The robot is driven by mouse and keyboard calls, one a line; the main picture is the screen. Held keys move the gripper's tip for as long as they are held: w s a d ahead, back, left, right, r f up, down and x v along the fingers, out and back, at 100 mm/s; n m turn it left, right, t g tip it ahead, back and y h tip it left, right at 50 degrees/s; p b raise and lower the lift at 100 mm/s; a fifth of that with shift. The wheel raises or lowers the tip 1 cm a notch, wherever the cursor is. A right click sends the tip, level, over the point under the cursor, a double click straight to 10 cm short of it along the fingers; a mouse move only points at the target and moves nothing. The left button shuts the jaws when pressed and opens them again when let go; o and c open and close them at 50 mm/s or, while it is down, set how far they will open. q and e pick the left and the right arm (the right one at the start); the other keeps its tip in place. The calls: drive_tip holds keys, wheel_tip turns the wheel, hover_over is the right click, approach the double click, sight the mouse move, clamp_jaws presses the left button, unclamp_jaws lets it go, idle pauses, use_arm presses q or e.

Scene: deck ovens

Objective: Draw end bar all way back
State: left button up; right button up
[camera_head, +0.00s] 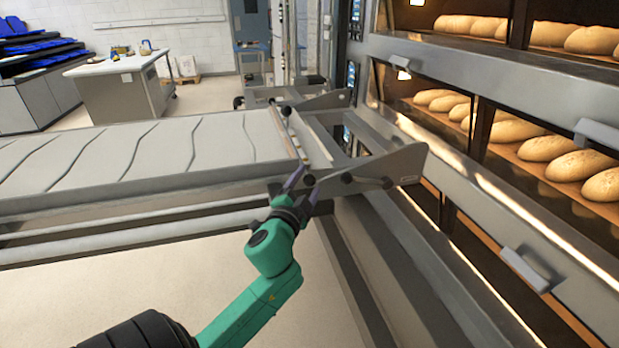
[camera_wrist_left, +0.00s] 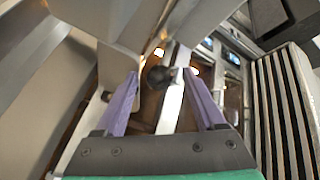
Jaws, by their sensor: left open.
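The loader's canvas belt (camera_head: 130,155) runs in from the left toward the oven front. The pale end bar (camera_head: 316,140) crosses its oven-side end, with dark round knobs near its ends. My left gripper (camera_head: 304,184), with purple fingers, is open at the near end of this bar. In the left wrist view, a black knob (camera_wrist_left: 158,76) shows between the fingertips, in front of a pale metal bar (camera_wrist_left: 172,108). The fingers do not close on it; whether either touches it I cannot tell. My right gripper is not in view.
A grey side plate (camera_head: 400,163) with more knobs stands right of the gripper. The deck oven (camera_head: 480,190), with loaves behind its glass and protruding handles (camera_head: 526,268), fills the right. A worktable (camera_head: 118,85) stands at the back left. Open floor lies below the loader.

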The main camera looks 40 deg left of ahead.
use_arm(q)
drive_tip(key=shift+x, duration=1)
drive_tip(key=shift+s, duration=0.1)
clamp_jaws()
drive_tip(key=shift+d+f, duration=0.1)
idle(0.4)
